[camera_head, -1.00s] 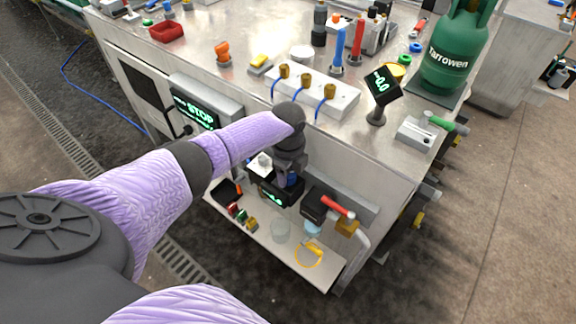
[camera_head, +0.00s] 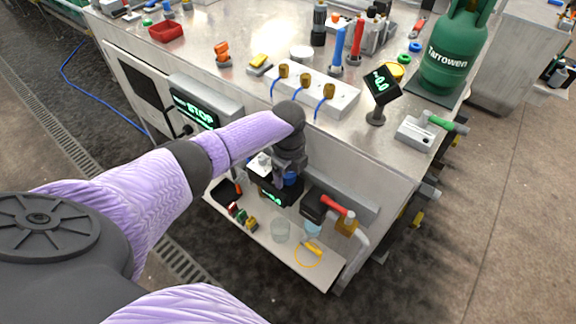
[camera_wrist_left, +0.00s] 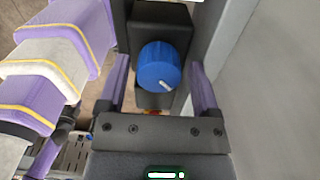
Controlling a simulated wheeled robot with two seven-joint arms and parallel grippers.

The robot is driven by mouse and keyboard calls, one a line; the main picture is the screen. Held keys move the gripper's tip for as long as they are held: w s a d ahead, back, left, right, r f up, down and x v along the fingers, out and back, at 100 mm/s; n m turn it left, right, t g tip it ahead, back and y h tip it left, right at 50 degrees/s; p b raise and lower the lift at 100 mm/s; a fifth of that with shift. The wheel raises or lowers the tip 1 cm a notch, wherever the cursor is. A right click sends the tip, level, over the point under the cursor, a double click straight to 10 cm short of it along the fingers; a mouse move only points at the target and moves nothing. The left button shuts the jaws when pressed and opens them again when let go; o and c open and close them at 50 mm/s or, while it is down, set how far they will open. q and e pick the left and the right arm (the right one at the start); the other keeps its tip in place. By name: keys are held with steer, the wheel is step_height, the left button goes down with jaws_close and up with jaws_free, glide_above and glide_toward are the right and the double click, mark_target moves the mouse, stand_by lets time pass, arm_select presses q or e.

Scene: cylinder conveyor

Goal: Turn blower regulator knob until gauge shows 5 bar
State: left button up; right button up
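The blue regulator knob (camera_wrist_left: 159,66) with a white pointer mark sits on a black block in the left wrist view. It shows small and partly covered in the head view (camera_head: 291,178). My left gripper (camera_head: 288,182) is at the front face of the bench. In the wrist view its two fingers stand apart on either side of the knob, with visible gaps, so it is open. A black gauge display (camera_head: 268,193) with green digits sits beside the knob; its reading is too small to tell. Part of a green readout (camera_wrist_left: 165,175) is cut off at the wrist view's bottom edge. My right gripper is not in view.
A bench (camera_head: 200,45) carries several tools and fittings. A tilted display (camera_head: 381,85) on it seems to read 0.0. A STOP panel (camera_head: 200,113) is on its front. A red-handled valve (camera_head: 337,205) is right of my gripper, above a low shelf (camera_head: 265,240).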

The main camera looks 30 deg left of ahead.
arm_select(q)
step_height(320, 180, up, 10)
steer(key=p, duration=0.4)
steer(key=shift+s+f, duration=0.1)
